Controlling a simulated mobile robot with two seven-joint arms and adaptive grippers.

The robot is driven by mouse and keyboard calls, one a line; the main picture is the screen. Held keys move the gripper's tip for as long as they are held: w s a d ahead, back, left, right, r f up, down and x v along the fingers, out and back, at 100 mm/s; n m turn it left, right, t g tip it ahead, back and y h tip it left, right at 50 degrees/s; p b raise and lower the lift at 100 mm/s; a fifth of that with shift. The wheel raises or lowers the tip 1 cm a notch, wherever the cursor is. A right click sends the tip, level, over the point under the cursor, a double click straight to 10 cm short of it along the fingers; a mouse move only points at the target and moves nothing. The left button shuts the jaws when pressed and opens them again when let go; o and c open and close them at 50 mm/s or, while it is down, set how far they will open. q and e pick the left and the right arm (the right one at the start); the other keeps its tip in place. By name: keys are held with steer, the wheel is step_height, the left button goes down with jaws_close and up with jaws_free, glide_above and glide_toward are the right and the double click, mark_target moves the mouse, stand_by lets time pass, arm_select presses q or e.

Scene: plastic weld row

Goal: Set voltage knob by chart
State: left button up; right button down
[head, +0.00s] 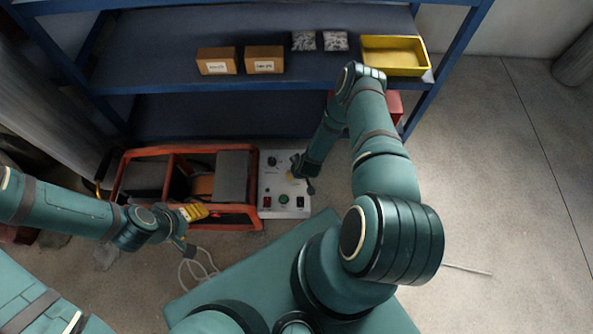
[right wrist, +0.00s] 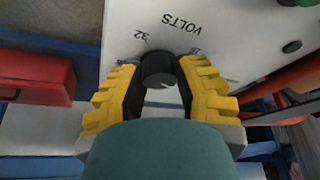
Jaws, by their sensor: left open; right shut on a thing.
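The white control panel (head: 272,182) is at the right end of an orange-framed machine in the head view. In the right wrist view, the black voltage knob (right wrist: 158,68) stands on the panel (right wrist: 240,30) near the printed word VOLTS, with a 32 mark beside it. My right gripper (right wrist: 160,88) is shut on this knob, a yellow-padded finger on each side. The head view shows the right gripper (head: 294,175) over the panel, hiding the knob. My left gripper (head: 194,213) is open at the machine's front edge. I cannot make out a chart or the knob's exact setting.
Another black knob (head: 272,160), a red switch (head: 267,202) and a green button (head: 284,199) are on the panel. A blue shelf (head: 180,75) behind holds cardboard boxes (head: 265,59) and a yellow bin (head: 394,55). A pale cable (head: 198,266) lies on the floor.

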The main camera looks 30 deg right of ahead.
steer(key=m+h, duration=0.1)
steer(key=m, duration=0.2)
steer(key=shift+a+m, duration=0.1)
steer(key=shift+m, duration=0.3)
steer(key=m+h, duration=0.1)
steer(key=m, duration=0.2)
steer(key=shift+w+m+g+h, duration=0.1)
steer(key=shift+m+g+h, duration=0.2)
steer(key=shift+g+h, duration=0.1)
steer(key=m+g, duration=0.1)
steer(key=m, duration=0.1)
steer(key=m+h, duration=0.1)
steer(key=m, duration=0.2)
steer(key=shift+m+g, duration=0.3)
steer(key=shift+g, duration=0.1)
steer(key=c, duration=0.6)
jaws_free()
steer(key=v, duration=1.2)
